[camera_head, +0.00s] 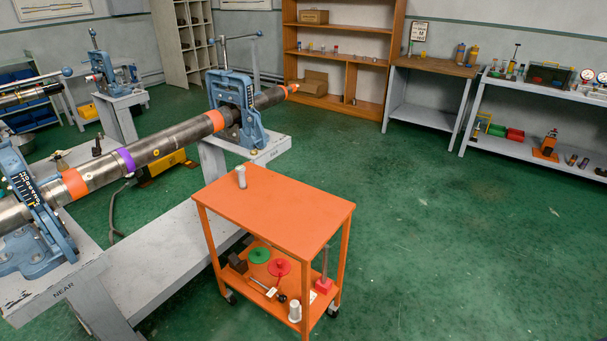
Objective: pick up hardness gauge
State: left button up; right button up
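No gripper of mine shows in the head view. I cannot tell for sure which thing is the hardness gauge. A small grey-white cylindrical object (241,177) stands upright on the orange cart's top (290,208), near its far left corner. A similar whitish cylinder (295,310) stands on the cart's lower shelf. A long grey pipe (160,146) with orange and purple bands lies in blue vises, one at the far end (246,122) and one at the near end (14,183).
The cart's lower shelf also holds a green disc (259,255), a red disc (279,267) and a red-based tool (324,284). The white bench (165,262) stands left of the cart. Shelving (540,148) lines the back right. The green floor right of the cart is clear.

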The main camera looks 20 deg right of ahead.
aim_at(240, 169)
jog(key=u, duration=1.2)
jog(key=z, duration=1.3)
jog(key=i+j, duration=0.4)
